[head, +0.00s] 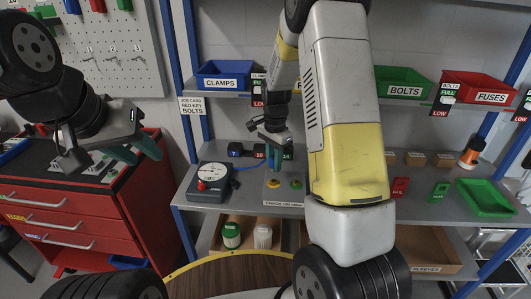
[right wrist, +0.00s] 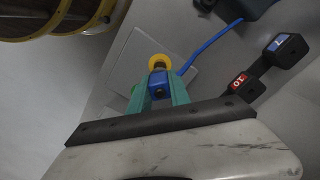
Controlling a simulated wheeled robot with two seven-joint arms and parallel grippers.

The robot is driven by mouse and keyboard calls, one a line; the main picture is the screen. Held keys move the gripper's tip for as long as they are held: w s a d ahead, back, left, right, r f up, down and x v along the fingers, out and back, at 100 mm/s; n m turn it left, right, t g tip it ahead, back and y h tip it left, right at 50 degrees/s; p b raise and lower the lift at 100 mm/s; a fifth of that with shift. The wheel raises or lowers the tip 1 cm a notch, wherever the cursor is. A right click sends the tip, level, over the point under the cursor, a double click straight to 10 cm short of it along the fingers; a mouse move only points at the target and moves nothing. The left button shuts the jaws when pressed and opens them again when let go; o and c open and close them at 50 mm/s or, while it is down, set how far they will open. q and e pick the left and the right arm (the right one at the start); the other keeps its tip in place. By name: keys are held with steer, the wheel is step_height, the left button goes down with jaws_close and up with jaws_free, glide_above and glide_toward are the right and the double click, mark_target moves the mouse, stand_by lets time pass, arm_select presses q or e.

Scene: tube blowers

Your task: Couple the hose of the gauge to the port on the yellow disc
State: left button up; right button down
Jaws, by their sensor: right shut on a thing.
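The gauge (head: 209,182) is a dark box with a white dial and a red knob on the grey shelf. Its blue hose (head: 247,168) runs right to my right gripper (head: 273,160). In the right wrist view, my right gripper (right wrist: 158,90) is shut on the blue hose end (right wrist: 158,82). The yellow disc (right wrist: 160,62) shows just beyond the hose end, which partly covers it; I cannot tell whether they touch. In the head view the yellow disc (head: 273,183) lies on a grey panel below the gripper. My left gripper (head: 128,152) is open and empty, over the red cabinet.
A green disc (head: 296,184) sits right of the yellow one. Dark blocks with number labels, including a red 10 (right wrist: 240,82), stand behind. A red cabinet (head: 80,215) is at left. Green tray (head: 487,197) is at far right. My right arm hides the shelf's middle.

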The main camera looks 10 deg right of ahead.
steer(key=n, duration=0.4)
steer(key=shift+r, duration=0.2)
steer(key=n, duration=0.4)
steer(key=shift+r, duration=0.15)
steer(key=shift+n, duration=0.3)
steer(key=shift+f, duration=2.15)
steer(key=shift+f, duration=0.5)
steer(key=shift+r, duration=0.85)
steer(key=shift+f, duration=1.05)
stand_by(0.7)
steer(key=c, duration=1.1)
jaws_free()
steer(key=shift+r, duration=0.1)
step_height(320, 180, up, 8)
steer(key=shift+f, duration=0.2)
